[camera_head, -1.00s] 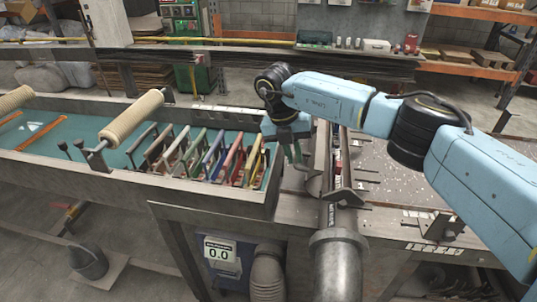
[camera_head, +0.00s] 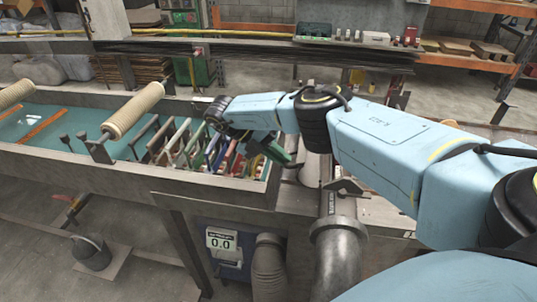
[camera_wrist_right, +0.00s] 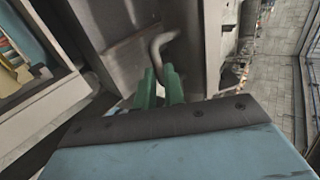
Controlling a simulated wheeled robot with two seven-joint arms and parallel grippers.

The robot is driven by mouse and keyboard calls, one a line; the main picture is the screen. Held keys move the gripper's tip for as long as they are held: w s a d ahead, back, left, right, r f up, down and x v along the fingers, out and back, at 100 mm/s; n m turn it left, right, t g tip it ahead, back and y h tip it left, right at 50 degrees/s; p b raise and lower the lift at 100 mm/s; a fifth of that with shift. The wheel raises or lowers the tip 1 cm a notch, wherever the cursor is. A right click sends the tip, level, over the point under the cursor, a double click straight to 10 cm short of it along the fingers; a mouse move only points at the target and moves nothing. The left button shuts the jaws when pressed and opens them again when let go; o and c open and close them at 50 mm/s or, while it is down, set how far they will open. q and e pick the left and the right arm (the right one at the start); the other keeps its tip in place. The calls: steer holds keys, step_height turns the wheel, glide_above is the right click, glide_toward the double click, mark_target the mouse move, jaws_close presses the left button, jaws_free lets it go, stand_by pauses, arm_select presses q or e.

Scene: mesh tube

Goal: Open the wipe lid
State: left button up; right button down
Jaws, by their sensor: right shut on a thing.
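My right gripper (camera_head: 280,154) reaches in from the right, over the right end of the long trough, its green fingers pointing right and down. In the right wrist view the green fingers (camera_wrist_right: 160,84) are close together on a bent grey metal handle (camera_wrist_right: 160,46), whose curved end sticks out past the tips. The grey metal around the handle may be the wipe lid, but I cannot tell its edges or whether it is open. My left gripper is in neither view.
The trough (camera_head: 130,175) holds several coloured upright frames and a tan roller (camera_head: 133,110) to the left of my gripper. A grey pipe (camera_head: 340,240) and a small lever (camera_head: 344,187) stand in front and to the right.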

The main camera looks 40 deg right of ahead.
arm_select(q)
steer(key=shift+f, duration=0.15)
arm_select(e)
steer(key=shift+s+a+f, duration=0.1)
steer(key=shift+a+f, duration=0.15)
steer(key=shift+f, duration=0.2)
steer(key=shift+s+a+f, duration=0.1)
steer(key=shift+a+f, duration=0.15)
steer(key=shift+f, duration=0.2)
steer(key=c, duration=1.8)
jaws_free()
steer(key=shift+w, duration=0.15)
steer(key=o, duration=0.3)
steer(key=shift+w+d+f, duration=0.1)
steer(key=shift+w, duration=0.1)
steer(key=shift+d, duration=0.1)
